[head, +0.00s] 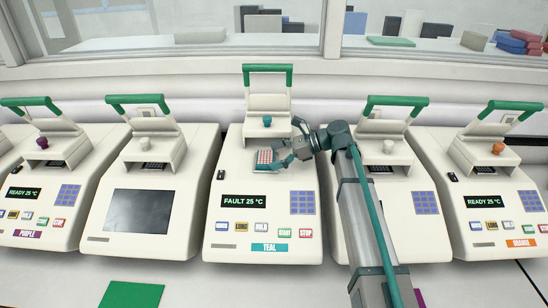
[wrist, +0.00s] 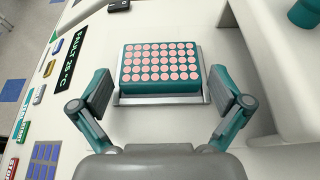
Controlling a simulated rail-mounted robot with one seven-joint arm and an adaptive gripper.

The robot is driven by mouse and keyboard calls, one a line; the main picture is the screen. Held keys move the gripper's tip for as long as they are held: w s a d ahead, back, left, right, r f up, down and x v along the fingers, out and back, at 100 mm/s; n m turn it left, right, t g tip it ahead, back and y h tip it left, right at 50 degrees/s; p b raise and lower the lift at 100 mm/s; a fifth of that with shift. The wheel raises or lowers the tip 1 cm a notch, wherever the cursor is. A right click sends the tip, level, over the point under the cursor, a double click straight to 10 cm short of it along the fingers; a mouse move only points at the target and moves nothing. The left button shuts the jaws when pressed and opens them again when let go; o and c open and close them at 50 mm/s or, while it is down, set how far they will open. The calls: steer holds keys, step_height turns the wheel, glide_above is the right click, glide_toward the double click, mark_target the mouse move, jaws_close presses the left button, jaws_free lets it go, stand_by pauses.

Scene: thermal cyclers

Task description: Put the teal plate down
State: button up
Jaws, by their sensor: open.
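The teal plate (wrist: 160,70), with rows of pink-topped wells, sits on the metal block of the middle thermal cycler (head: 225,225). The plate also shows in the head view (head: 264,160), partly beside my fingers. My gripper (wrist: 164,88) is open, with one finger on each side of the plate and a visible gap on both sides. It also shows in the head view (head: 278,155) at the opening of the cycler. The cycler's lid with a green handle (head: 267,68) is raised. Its label reads TEAL and its display reads FAULT 25 °C.
Other cyclers with raised lids stand on both sides: one labelled PURPLE (head: 40,215), one with a dark screen (head: 140,210), one labelled ORANGE (head: 500,210). A green mat (head: 132,294) lies in front. The raised lid housing stands close behind the plate. A window runs along the back.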

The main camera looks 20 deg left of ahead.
steer(key=shift+f+b, duration=0.2)
steer(key=shift+b, duration=0.15)
steer(key=p+v, duration=0.3)
steer(key=v, duration=0.2)
steer(key=p+v, duration=0.3)
steer(key=v, duration=0.2)
steer(key=shift+s+d+r+p, duration=0.15)
steer(key=shift+r+p, duration=0.1)
steer(key=shift+p, duration=0.05)
steer(key=shift+c, duration=0.2)
steer(key=shift+d, duration=0.3)
steer(key=shift+c, duration=1)
